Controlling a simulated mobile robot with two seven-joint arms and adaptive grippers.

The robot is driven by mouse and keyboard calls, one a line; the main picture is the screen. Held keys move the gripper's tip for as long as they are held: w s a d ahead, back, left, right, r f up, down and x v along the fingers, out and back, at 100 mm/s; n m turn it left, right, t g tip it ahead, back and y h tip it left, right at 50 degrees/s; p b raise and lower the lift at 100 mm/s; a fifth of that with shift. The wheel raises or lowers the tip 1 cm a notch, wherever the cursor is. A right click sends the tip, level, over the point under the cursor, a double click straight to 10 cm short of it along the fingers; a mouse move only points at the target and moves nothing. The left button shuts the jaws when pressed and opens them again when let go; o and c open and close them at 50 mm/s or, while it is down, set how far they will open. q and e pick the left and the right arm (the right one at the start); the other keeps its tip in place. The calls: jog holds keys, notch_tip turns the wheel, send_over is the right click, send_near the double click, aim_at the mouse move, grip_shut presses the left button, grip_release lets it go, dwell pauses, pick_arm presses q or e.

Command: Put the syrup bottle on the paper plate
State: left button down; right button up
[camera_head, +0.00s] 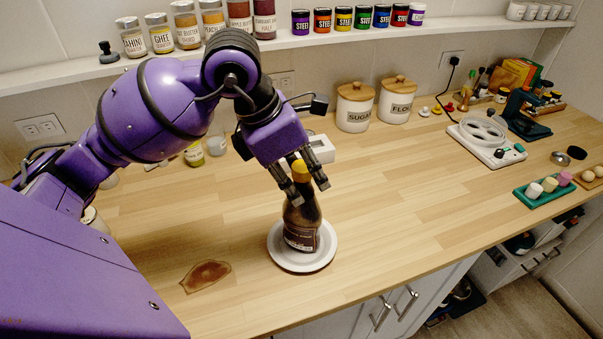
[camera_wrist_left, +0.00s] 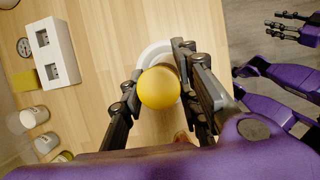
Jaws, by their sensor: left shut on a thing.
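The syrup bottle (camera_head: 302,222) is dark brown with a yellow cap (camera_head: 300,171). In the head view it stands nearly upright over the white paper plate (camera_head: 329,255), its base within the rim; it looks to rest there, but a tiny gap cannot be ruled out. My left gripper (camera_head: 298,185) is shut on the bottle near its top. In the left wrist view the yellow cap (camera_wrist_left: 158,88) sits between the fingers and hides the body; part of the plate rim (camera_wrist_left: 152,52) shows behind. My right gripper (camera_wrist_left: 284,25) shows there, empty, fingers apart.
A brown stain-like patch (camera_head: 206,275) lies left of the plate. A green tray (camera_head: 543,190) is far right. The counter right of the plate is clear.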

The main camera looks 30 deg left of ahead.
pick_arm(q)
jog(key=shift+s+r, duration=0.15)
jog(key=shift+d+r, duration=0.1)
jog(key=shift+d, duration=0.05)
jog(key=c, duration=1.3)
grip_release()
jog(key=shift+f, duration=0.2)
jog(key=shift+r, duration=0.1)
jog(key=shift+r, duration=0.25)
jog(key=v, duration=1.1)
jog(key=shift+s+r, duration=0.25)
